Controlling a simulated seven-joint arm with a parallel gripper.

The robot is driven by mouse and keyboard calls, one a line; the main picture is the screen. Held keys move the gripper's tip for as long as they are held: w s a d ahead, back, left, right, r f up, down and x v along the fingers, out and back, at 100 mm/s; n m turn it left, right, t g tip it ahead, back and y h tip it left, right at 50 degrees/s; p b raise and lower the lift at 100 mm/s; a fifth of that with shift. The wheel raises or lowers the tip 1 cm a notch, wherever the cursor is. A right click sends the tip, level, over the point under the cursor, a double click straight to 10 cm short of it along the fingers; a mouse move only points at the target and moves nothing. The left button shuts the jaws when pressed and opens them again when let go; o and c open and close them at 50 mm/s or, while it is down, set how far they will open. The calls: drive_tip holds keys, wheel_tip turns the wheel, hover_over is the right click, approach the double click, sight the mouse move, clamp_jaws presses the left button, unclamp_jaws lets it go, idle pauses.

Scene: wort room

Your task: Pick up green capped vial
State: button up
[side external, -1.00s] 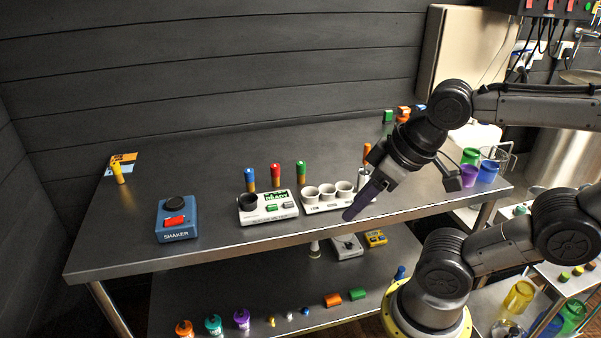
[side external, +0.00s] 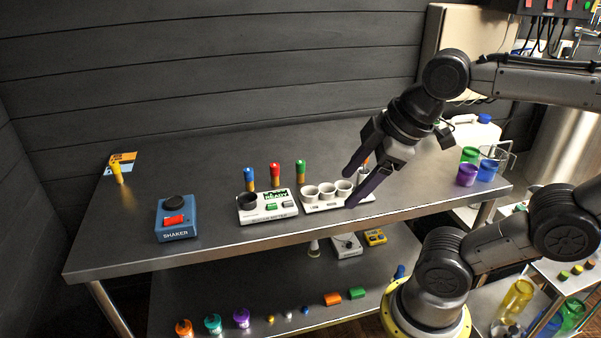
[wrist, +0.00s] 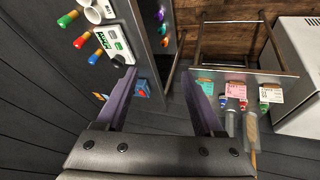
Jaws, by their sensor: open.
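The green capped vial (side external: 300,170) stands upright on the steel table, at the right end of a row with a red capped vial (side external: 275,173) and a blue capped vial (side external: 249,178). In the wrist view the green capped vial (wrist: 66,19) shows at the upper left, outside the fingers. My gripper (side external: 348,191) is open and empty, to the right of the green capped vial, over the white rack of cups (side external: 325,205). In the wrist view both purple fingers of my gripper (wrist: 163,85) are spread apart with nothing between them.
A white device with a green display (side external: 268,216) stands in front of the vials. A blue shaker (side external: 176,222) is at the left front, a yellow vial (side external: 117,172) at the far left. Purple, green and blue cups (side external: 467,174) stand at the right end. The table behind the vials is clear.

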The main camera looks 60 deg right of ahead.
drive_tip(key=w+d+r+n, duration=0.1)
drive_tip(key=w+r+n, duration=0.3)
drive_tip(key=w, duration=0.1)
drive_tip(key=n+g, duration=0.6)
hover_over(301, 162)
wheel_tip(301, 162, down, 11)
wheel_tip(301, 162, down, 13)
drive_tip(key=shift+w+f, duration=0.1)
drive_tip(key=shift+f, duration=0.1)
clamp_jaws()
